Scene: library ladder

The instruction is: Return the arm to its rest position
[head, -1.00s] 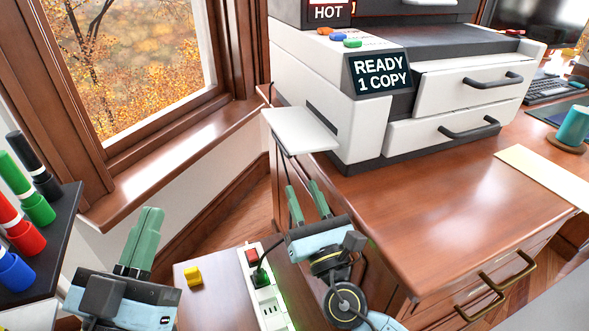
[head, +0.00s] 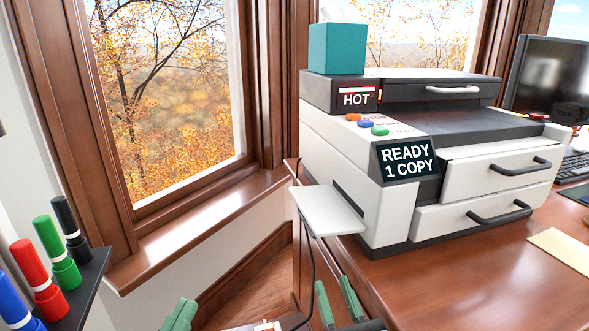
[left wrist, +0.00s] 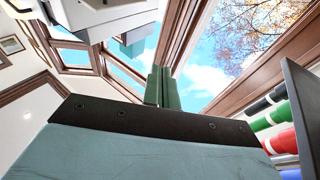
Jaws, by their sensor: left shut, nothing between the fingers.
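My left gripper (head: 180,314) shows only its green fingertips at the bottom edge of the head view. In the left wrist view its two fingers (left wrist: 163,88) are together and empty, pointing up toward the windows. My right gripper (head: 338,302) is at the bottom centre, left of the copier desk's front. Its two green fingers stand apart with nothing visible between them. Most of both arms is out of the head view.
A white copier (head: 400,170) stands on the wooden desk (head: 450,270), its side tray (head: 330,210) jutting left. A teal box (head: 337,48) sits on top. Several markers (head: 47,240) stand on a dark shelf at left. A window ledge (head: 200,230) runs behind.

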